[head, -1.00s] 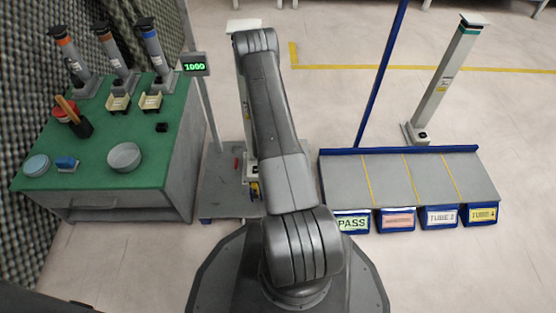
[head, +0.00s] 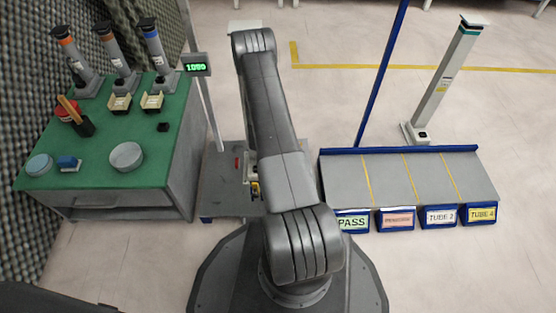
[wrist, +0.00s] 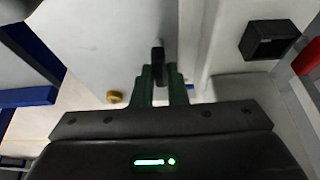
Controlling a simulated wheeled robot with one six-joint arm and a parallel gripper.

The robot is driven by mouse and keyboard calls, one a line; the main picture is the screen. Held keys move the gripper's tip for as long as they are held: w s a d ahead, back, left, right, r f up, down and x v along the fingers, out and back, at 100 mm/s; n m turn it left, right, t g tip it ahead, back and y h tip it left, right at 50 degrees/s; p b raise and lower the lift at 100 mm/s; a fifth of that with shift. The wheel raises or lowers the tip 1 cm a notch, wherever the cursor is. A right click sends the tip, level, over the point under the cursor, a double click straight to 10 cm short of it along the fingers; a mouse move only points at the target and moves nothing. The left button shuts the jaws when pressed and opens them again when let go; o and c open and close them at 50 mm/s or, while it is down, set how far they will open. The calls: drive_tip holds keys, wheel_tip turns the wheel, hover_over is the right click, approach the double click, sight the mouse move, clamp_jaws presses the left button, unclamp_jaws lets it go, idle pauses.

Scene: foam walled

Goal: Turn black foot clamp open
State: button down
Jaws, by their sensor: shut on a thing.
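In the wrist view, my gripper (wrist: 159,76) has its two green fingers closed on a small upright black lever, which looks like the black foot clamp (wrist: 158,50). The clamp's upper end shows above the fingertips, against a pale grey surface. Its lower part is hidden between the fingers, and I cannot tell how far it is turned. In the head view my arm covers the gripper and the clamp.
In the wrist view, a yellow knob (wrist: 115,96) is left of the fingers and a black square socket (wrist: 268,40) is at right. In the head view, a green-topped bench (head: 95,180) stands left and a grey sorting table (head: 385,178) right.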

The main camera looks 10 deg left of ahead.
drive_tip(key=c, duration=1.4)
unclamp_jaws()
drive_tip(key=shift+c, duration=0.2)
drive_tip(key=a+p+v, duration=0.1)
drive_tip(key=p+v, duration=0.3)
drive_tip(key=v, duration=0.9)
drive_tip(key=shift+d+r+p, duration=0.35)
drive_tip(key=shift+d+r, duration=0.1)
drive_tip(key=shift+d, duration=0.05)
drive_tip(key=b+x, duration=0.4)
drive_tip(key=x, duration=1)
drive_tip(key=shift+s+f+b, duration=0.1)
drive_tip(key=shift+s+b, duration=0.05)
drive_tip(key=shift+b, duration=0.25)
